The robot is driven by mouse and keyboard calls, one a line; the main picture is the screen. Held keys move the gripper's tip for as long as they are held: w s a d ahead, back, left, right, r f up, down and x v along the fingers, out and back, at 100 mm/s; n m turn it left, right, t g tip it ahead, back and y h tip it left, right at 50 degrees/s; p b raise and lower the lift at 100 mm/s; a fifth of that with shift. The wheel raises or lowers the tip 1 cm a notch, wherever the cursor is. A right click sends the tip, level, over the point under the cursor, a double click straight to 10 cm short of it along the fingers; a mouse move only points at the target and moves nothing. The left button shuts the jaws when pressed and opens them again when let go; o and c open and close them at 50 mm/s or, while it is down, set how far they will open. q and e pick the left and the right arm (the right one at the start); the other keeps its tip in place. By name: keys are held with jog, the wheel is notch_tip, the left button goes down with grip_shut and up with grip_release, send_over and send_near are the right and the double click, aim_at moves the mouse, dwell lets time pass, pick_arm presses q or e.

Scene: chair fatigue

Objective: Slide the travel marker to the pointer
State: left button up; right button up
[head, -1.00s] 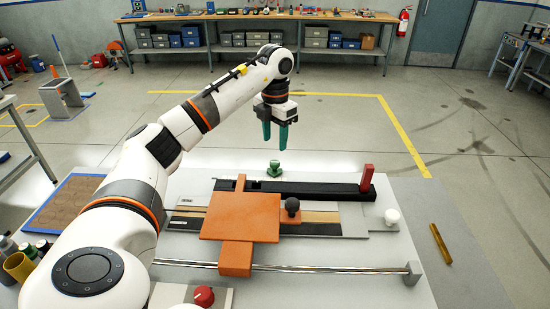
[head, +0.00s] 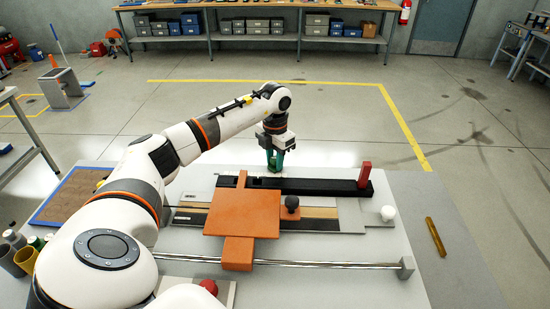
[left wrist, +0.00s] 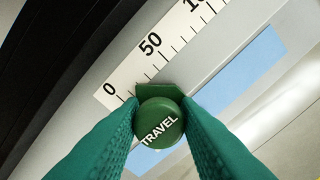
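The travel marker is a green knob lettered TRAVEL (left wrist: 158,124) with a flat green foot. It sits at a white scale (left wrist: 150,50) marked 0, 50 and on, its foot just below the 50 end of the 0–50 stretch. My left gripper (head: 275,162) has its green fingers on both sides of the knob, pressed against it; it also shows in the left wrist view (left wrist: 160,105). In the head view the fingers mostly hide the marker. An orange bar (head: 241,179) sticks up from the orange plate (head: 242,212); I cannot tell if it is the pointer. My right gripper is out of view.
A black rail (head: 325,187) with a red upright block (head: 365,174) lies in front of the marker. A dark knob (head: 292,202) and a white knob (head: 387,213) stand nearby. A blue strip (left wrist: 240,75) lies beside the scale. A brass bar (head: 435,236) lies at right.

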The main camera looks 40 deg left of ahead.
aim_at(244, 167)
pick_arm(q)
grip_shut()
jog(key=s+a, duration=0.2)
jog(key=s+a+b, duration=0.1)
jog(key=a, duration=0.1)
jog(key=s+a+b, duration=0.1)
jog(key=s+a, duration=0.1)
jog(key=a, duration=0.1)
jog(key=shift+s, duration=0.35)
jog(key=shift+d, duration=0.1)
jog(key=shift+r, duration=0.1)
jog(key=shift+o, duration=2)
grip_release()
jog(key=shift+o, duration=0.5)
